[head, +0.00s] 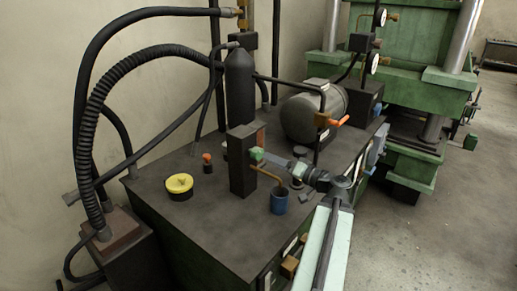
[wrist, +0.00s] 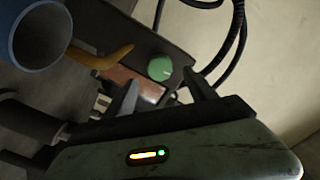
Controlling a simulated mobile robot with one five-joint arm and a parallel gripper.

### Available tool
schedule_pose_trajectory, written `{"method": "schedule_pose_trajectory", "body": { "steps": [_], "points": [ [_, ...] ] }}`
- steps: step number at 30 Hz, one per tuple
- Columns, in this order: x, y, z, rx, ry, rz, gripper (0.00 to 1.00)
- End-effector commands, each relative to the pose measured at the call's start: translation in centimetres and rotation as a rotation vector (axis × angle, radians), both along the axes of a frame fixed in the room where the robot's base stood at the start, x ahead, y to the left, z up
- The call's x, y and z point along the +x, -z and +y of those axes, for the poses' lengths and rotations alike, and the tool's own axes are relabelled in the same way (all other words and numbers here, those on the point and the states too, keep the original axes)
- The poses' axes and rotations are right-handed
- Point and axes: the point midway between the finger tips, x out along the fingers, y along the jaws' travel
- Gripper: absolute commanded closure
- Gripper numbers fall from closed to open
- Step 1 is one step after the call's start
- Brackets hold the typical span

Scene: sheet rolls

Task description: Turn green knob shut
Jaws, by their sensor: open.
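The green knob (head: 257,153) sits on the side of an upright black block (head: 242,170), above a brass spout (head: 268,174). My gripper (head: 271,158) reaches in from the right, its fingers pointing at the knob. In the wrist view the green knob (wrist: 159,68) shows as a round face with a faint mark on it. There my gripper (wrist: 160,80) is open, one finger to each side of the knob. I cannot tell whether the fingers touch it or how far they reach past it.
A blue cup (head: 279,202) stands under the spout, below my arm; it also shows in the wrist view (wrist: 40,32). A yellow-rimmed round cap (head: 179,187) and a small orange-topped knob (head: 207,160) are to the left. A dark cylinder (head: 238,85) rises behind the block.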

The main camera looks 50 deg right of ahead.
Motion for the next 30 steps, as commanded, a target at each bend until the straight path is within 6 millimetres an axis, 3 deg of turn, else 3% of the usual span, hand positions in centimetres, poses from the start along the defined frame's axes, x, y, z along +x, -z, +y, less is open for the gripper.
{"method": "schedule_pose_trajectory", "body": {
  "steps": [5,18,27,28,30],
  "points": [
    [0.6,-0.1,-0.2,0.002,-0.004,-0.001,0.35],
    [7.5,-0.1,0.4,0.004,-0.006,-0.001,0.35],
    [7.9,-0.1,0.5,0.004,-0.003,-0.001,0.35],
    [7.9,-0.1,0.5,0.004,-0.003,-0.001,0.38],
    [7.9,-0.1,0.5,0.004,-0.003,-0.001,0.57]
  ]
}}
